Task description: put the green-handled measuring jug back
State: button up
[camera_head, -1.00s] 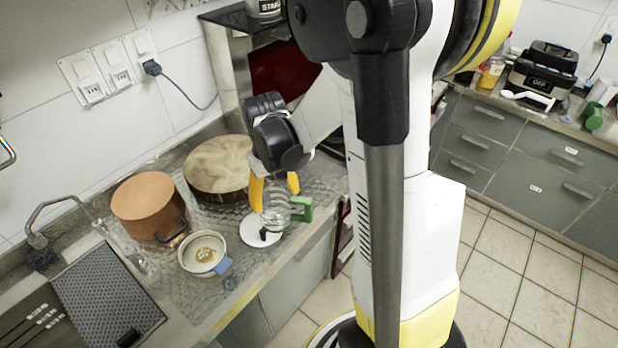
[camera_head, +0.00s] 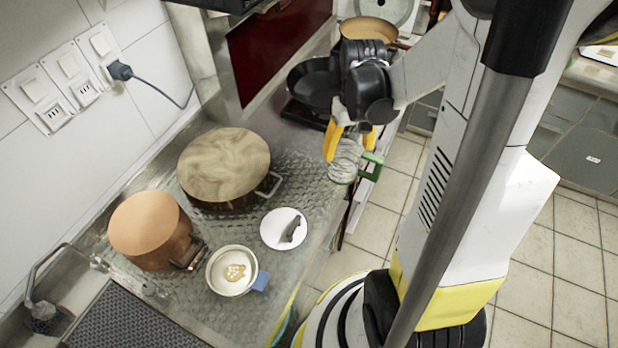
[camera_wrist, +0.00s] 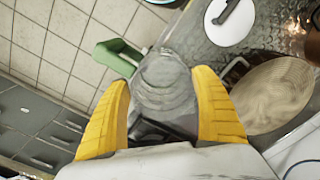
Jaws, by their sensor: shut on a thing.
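The measuring jug (camera_head: 346,158) is clear with a green handle (camera_head: 372,166). My gripper (camera_head: 348,138) has its yellow fingers shut on the jug and holds it near the front edge of the metal counter (camera_head: 310,190). The handle points to the right, away from the wall. In the wrist view the jug (camera_wrist: 162,82) sits between the two yellow fingers (camera_wrist: 165,108), with its green handle (camera_wrist: 118,55) at the upper left. I cannot tell the jug's exact height above the counter.
A wood-topped pot (camera_head: 224,165), a copper pot (camera_head: 150,228), a cream bowl with a blue handle (camera_head: 232,270) and a white plate with a dark item (camera_head: 283,229) stand on the counter. A dark pan (camera_head: 314,82) and a brown-topped pan (camera_head: 368,32) are farther back. Tiled floor lies right.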

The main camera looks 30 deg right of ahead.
jog(key=w+a+f+b, duration=0.6)
jog(key=w+a+f, duration=0.2)
jog(key=f, duration=0.2)
jog(key=shift+w+f, duration=0.3)
jog(key=shift+f, duration=0.1)
jog(key=shift+f, duration=0.15)
jog(key=o, duration=1.4)
